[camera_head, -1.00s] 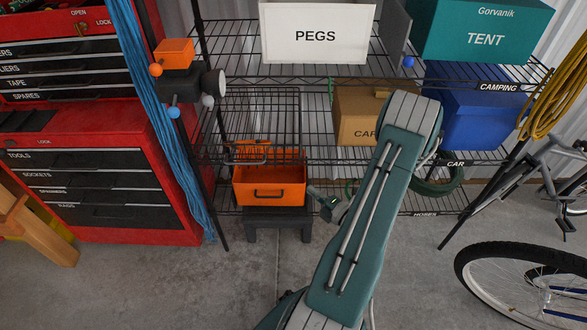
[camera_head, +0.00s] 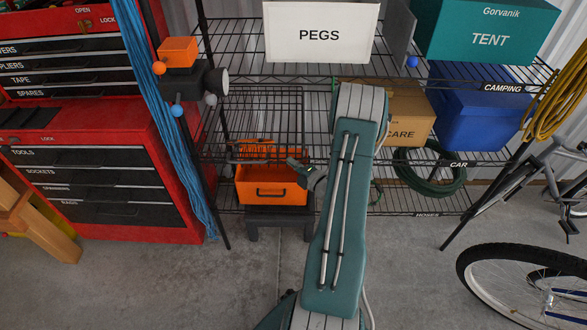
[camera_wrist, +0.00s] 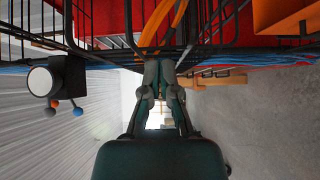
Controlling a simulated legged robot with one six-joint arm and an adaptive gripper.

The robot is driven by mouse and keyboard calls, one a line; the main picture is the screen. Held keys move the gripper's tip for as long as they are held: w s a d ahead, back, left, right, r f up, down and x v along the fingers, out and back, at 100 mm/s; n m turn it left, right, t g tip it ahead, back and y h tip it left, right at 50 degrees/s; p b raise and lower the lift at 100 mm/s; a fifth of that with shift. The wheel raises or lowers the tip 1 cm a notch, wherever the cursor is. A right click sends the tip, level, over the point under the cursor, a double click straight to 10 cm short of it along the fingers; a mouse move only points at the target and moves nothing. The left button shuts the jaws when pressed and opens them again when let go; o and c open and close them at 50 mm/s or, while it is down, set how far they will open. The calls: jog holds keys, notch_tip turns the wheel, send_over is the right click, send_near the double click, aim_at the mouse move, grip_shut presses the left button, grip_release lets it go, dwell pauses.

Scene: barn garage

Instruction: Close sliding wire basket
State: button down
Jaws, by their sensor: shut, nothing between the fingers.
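The black wire basket (camera_head: 262,98) is on the left of the wire rack, below the upper shelf, and appears to stick out toward me. An orange cable lies in it. In the wrist view the basket's wires (camera_wrist: 95,42) cross the top of the picture, with the orange cable behind them. My gripper (camera_head: 293,164) is at the basket's lower right front corner in the head view, shut and empty. In the wrist view its fingertips (camera_wrist: 160,64) are close to the wires. I cannot tell whether they touch. My forearm hides part of the rack.
An orange toolbox (camera_head: 270,187) is just below the basket, above a dark stool (camera_head: 265,218). A red tool cabinet (camera_head: 165,138) and blue rope (camera_head: 165,110) are at left. A cardboard box (camera_head: 408,112) and green hose (camera_head: 440,187) are at right.

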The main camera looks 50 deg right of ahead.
jog(key=w+d, duration=0.2)
jog(key=d, duration=0.1)
jog(key=w+d, duration=0.3)
jog(key=shift+w+r, duration=0.15)
dwell(0.3)
jog(key=shift+d, duration=0.15)
